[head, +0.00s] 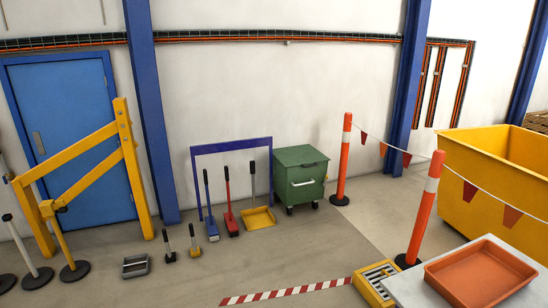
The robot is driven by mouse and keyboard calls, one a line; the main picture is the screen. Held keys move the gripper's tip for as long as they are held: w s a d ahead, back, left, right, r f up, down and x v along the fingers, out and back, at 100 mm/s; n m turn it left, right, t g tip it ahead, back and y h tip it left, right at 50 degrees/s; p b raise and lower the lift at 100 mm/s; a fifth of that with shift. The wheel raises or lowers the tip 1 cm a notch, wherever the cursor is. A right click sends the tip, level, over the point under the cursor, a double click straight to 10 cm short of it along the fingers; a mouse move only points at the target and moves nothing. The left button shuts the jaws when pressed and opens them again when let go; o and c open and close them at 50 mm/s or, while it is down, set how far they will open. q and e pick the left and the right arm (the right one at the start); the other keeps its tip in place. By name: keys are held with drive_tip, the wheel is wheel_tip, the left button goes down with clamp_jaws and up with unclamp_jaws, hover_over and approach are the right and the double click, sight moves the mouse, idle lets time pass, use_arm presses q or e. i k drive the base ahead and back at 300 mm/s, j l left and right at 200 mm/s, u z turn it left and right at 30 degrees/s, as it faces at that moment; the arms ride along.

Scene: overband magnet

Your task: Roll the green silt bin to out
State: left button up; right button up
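The green silt bin (300,178) stands upright on the floor near the back wall, right of the blue tool rack. Neither of my grippers shows in the head view. No marking that reads "out" can be made out.
A blue rack (232,146) with brushes, shovels and a yellow dustpan (259,217) stands left of the bin. Orange posts (343,160) with a flag line and a large yellow skip (490,170) are on the right. Red-white floor tape (285,292) lies in front. Floor before the bin is clear.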

sight(292, 186)
drive_tip(key=i+j+u, duration=0.1)
drive_tip(key=i, duration=1)
drive_tip(key=i+j+u, duration=0.1)
drive_tip(key=i, duration=0.95)
